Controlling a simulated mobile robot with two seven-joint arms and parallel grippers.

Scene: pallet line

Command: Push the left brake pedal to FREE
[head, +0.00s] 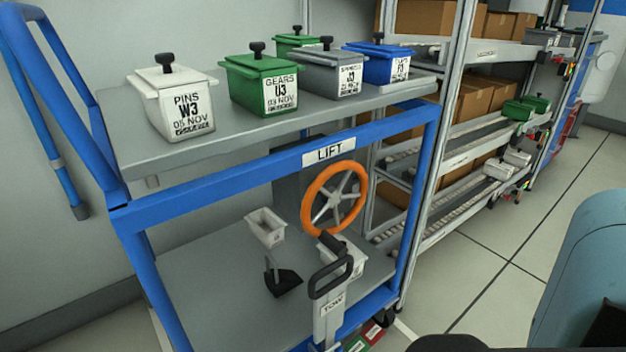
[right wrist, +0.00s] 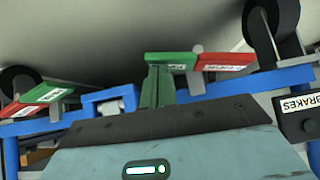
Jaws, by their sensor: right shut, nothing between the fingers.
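In the right wrist view, a rocker pedal with a green half and a red half (right wrist: 228,61) is at the top centre, its small labels unreadable. A second green and red pedal (right wrist: 45,93) is at the left edge. I cannot tell for certain which is the left brake pedal. My right gripper (right wrist: 158,65) is shut and empty, its fingers reaching up to the green half of the centre pedal; I cannot tell whether they touch it. In the head view, a red and green pedal (head: 372,333) shows low under the cart. My left gripper is not in view.
The blue cart (head: 240,172) carries lidded bins on top, an orange wheel (head: 336,198) and a TOW handle (head: 330,305). A BRAKES label (right wrist: 300,103) and a black caster (right wrist: 271,25) stand right of the pedal. Shelving (head: 440,160) stands behind; floor at right is clear.

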